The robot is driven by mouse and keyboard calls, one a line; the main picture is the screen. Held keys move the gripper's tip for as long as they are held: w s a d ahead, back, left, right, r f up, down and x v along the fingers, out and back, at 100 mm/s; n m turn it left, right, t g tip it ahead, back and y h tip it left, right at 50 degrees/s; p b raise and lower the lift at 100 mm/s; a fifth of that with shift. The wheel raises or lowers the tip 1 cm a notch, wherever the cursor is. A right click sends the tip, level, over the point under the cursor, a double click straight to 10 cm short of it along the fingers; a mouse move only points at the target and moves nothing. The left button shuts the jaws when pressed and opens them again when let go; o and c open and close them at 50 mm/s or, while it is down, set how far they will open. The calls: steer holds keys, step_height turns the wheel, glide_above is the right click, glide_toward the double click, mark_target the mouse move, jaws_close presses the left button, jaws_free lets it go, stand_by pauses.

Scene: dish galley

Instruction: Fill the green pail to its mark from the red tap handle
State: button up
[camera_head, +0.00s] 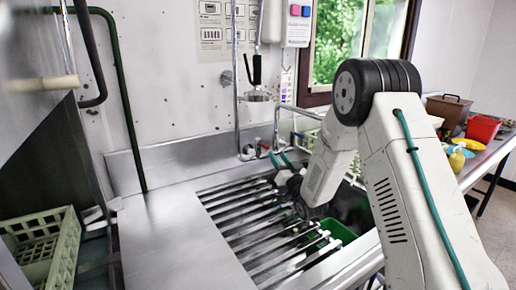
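The red tap handle (264,147) shows on the wall-side pipework at the back of the sink. My gripper (278,156) is just to the right of and in front of it. Its two teal fingers point up toward the taps with a gap between them, and I see nothing held. Whether a finger touches the handle cannot be told. The green pail (341,231) sits low in the sink, to the right of the slatted rack. My arm hides much of it, and its mark and water level do not show.
A slatted metal rack (250,222) lies beside a bare steel drainboard (165,235). A spray hose with a black grip (256,70) hangs above the taps. A pale green crate (45,245) stands at left. A red tub (483,128) and a yellow bottle (457,160) stand on the right counter.

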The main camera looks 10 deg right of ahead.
mark_target(265, 146)
steer(key=w, duration=0.3)
steer(key=w+a, duration=0.1)
steer(key=w, duration=0.2)
steer(key=w+a, duration=0.1)
steer(key=w, duration=0.2)
steer(key=shift+w, duration=0.2)
steer(key=shift+w+a+r, duration=0.15)
steer(key=shift+w+r, duration=0.1)
steer(key=shift+w, duration=0.3)
jaws_close()
